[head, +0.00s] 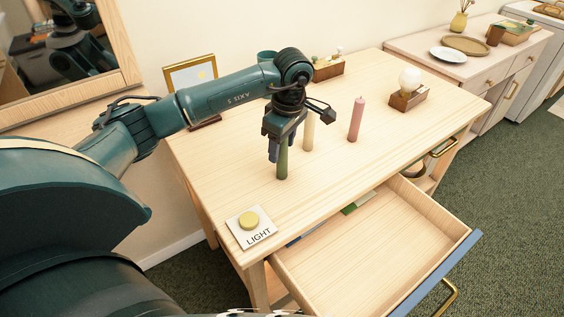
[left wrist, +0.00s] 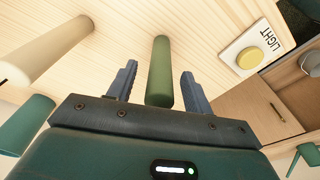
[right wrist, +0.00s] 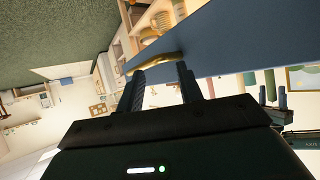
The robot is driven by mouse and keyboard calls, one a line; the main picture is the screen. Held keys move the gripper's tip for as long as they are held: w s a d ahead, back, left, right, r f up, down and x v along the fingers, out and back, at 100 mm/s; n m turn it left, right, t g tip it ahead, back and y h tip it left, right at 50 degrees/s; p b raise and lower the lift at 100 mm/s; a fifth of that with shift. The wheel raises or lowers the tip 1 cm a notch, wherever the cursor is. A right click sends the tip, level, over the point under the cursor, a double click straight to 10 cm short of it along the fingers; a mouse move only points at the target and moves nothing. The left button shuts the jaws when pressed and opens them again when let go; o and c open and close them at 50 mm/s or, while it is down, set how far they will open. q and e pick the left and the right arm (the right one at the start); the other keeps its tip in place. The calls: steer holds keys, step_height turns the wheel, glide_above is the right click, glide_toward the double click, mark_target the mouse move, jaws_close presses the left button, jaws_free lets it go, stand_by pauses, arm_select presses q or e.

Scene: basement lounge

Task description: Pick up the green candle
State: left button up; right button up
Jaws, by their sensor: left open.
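The green candle (head: 282,163) stands upright on the wooden desk, near its left front part. My left gripper (head: 274,155) is above it, pointing down, with its fingers around the candle's upper part. In the left wrist view the green candle (left wrist: 159,75) stands between the two open fingers of the left gripper (left wrist: 160,82), with a gap on each side. The candle's top is hidden by the gripper in the head view. My right gripper (right wrist: 162,85) shows only in its wrist view, open and empty, with the gold drawer handle (right wrist: 153,60) beyond its fingertips.
A cream candle (head: 308,130) stands just behind the green one and a pink candle (head: 356,119) to the right. A LIGHT button plate (head: 250,226) lies at the desk's front left corner. The drawer (head: 375,245) is open. A lamp (head: 409,88) stands farther back.

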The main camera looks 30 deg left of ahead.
arm_select(q)
step_height(320, 180, down, 2)
steer(key=shift+a+f+b, duration=0.1)
steer(key=shift+f+b, duration=0.1)
steer(key=shift+b, duration=0.2)
steer(key=shift+r, duration=0.1)
steer(key=shift+c, duration=0.4)
steer(key=c, duration=1)
